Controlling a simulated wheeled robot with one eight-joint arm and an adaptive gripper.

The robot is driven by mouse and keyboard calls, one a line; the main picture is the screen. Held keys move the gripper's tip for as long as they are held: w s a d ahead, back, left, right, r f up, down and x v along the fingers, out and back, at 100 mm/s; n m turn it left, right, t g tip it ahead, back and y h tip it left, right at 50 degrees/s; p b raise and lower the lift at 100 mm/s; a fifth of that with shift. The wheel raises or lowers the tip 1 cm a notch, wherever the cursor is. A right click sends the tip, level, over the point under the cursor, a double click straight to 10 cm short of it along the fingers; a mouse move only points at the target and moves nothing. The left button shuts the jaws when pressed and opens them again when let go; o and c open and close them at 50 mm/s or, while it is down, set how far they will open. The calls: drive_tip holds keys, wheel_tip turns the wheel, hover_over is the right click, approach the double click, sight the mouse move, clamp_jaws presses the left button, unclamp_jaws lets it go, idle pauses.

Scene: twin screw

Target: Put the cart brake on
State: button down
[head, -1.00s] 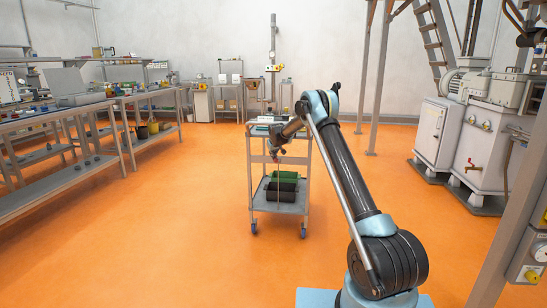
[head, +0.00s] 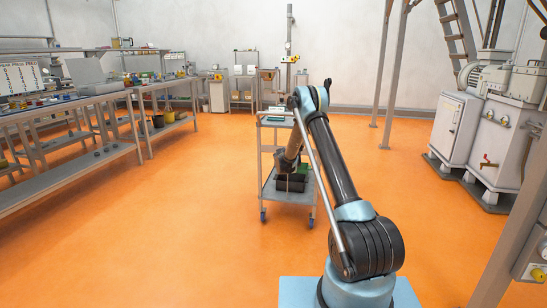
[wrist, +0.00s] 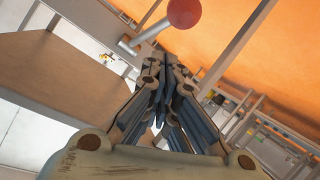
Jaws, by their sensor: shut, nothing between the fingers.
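The cart (head: 268,208) stands on the orange floor in the head view, with an upper tray, a lower shelf and castors. In the wrist view a lever with a red ball knob (wrist: 185,12) on a grey metal rod (wrist: 150,33) shows at the top, just past my fingertips; I take it to be the brake lever. My gripper (wrist: 167,72) is shut and empty, with its tips apart from the knob in the picture. In the head view my forearm points down at the cart, and my gripper is too small there to make out clearly.
Dark and green bins (head: 290,184) sit on the cart's lower shelf. Long workbenches (head: 75,185) line the left side. Grey machine cabinets (head: 490,150) and steel posts stand on the right. The floor left of the cart is clear.

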wheel_tip(320, 180, down, 4)
drive_tip(key=shift+r, duration=0.2)
drive_tip(key=shift+d+f, duration=0.1)
drive_tip(key=shift+d, duration=0.05)
idle(0.6)
